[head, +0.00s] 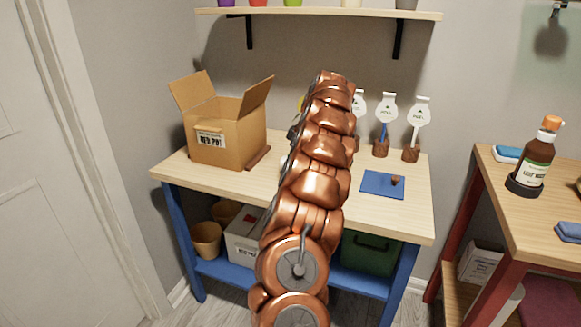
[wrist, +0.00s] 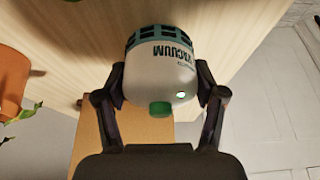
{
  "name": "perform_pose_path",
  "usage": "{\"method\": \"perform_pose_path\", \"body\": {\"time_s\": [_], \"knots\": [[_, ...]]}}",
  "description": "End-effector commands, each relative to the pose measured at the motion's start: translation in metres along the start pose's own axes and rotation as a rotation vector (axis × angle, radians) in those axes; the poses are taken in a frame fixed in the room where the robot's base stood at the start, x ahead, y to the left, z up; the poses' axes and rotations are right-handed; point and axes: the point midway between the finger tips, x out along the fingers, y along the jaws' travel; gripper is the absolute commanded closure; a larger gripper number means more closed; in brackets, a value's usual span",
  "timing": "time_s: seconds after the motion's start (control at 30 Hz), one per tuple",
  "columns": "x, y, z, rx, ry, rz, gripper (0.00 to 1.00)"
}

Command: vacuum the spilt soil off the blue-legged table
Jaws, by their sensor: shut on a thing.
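The blue-legged table (head: 212,180) has a pale wooden top and stands mid-picture in the head view, with my copper arm across its middle. In the wrist view, my gripper (wrist: 161,88) is shut on the vacuum (wrist: 158,75), a rounded white and teal handheld unit with a green button and a small lit light. The pale wooden surface shows behind the vacuum; I cannot tell whether they touch. In the head view, my arm hides most of the gripper and vacuum. I cannot make out spilt soil; my arm covers part of the tabletop.
An open cardboard box (head: 228,130) labelled RED POT stands at the table's left. Plant markers (head: 386,110) in brown bases stand at the back right. A blue mat (head: 378,185) bears a small brown object. A red-legged table (head: 490,190) is at right; a shelf (head: 320,14) hangs above.

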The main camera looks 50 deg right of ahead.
Motion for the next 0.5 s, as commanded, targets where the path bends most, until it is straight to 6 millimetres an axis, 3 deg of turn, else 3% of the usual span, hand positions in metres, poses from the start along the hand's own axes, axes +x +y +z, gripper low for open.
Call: {"method": "perform_pose_path", "body": {"time_s": [0.5], "knots": [[-0.040,0.000,-0.017,0.000,0.001,0.001,0.81]]}}
